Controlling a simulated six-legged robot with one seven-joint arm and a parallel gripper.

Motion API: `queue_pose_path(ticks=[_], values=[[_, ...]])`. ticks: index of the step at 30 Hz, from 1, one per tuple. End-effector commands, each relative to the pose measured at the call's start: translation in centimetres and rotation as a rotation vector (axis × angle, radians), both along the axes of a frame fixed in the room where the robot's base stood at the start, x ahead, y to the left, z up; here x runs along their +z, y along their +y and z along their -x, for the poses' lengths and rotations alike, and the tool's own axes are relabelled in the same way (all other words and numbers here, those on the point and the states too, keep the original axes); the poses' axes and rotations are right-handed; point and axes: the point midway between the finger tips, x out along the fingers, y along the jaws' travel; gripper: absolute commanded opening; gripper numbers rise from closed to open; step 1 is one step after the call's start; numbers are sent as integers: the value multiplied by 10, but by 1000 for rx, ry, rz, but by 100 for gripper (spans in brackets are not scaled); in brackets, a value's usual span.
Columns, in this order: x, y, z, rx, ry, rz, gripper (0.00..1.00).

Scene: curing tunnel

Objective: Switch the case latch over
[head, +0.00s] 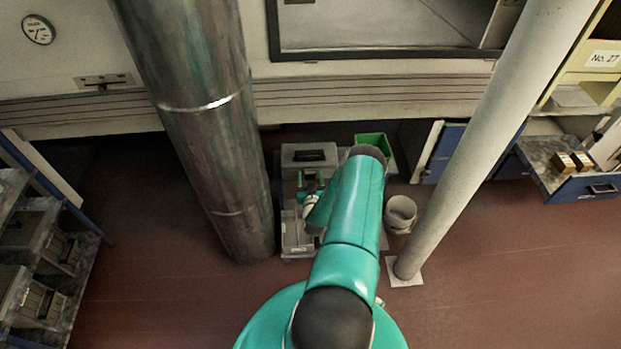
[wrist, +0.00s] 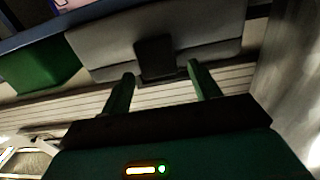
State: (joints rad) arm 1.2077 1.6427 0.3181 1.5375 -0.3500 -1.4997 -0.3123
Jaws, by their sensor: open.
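The grey case (wrist: 210,38) fills the upper middle of the wrist view. A dark latch plate (wrist: 154,58) is on its face. My gripper (wrist: 161,70) is open, its two green fingers on either side of the lower part of the latch in the picture. I cannot tell whether either finger touches it. Which way the latch is set is too dark to read. In the head view, a grey case with a dark top (head: 309,153) stands behind my gripper (head: 311,184), and my arm hides part of that area.
A green bin (head: 373,143) stands right of the case; a green bin (wrist: 42,60) is also left in the wrist view. A thick metal pipe (head: 205,110) rises close on the left. A pale post (head: 460,150) and a bucket (head: 400,214) are on the right. Open floor (head: 500,270) lies beyond.

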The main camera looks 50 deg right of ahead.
Motion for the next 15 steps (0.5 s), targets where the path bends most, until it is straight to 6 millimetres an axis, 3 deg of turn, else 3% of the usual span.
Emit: queue_pose_path(ticks=[8,15], values=[[0,-2,-1,0,1,-1,62],[0,-2,-1,0,1,-1,19]])
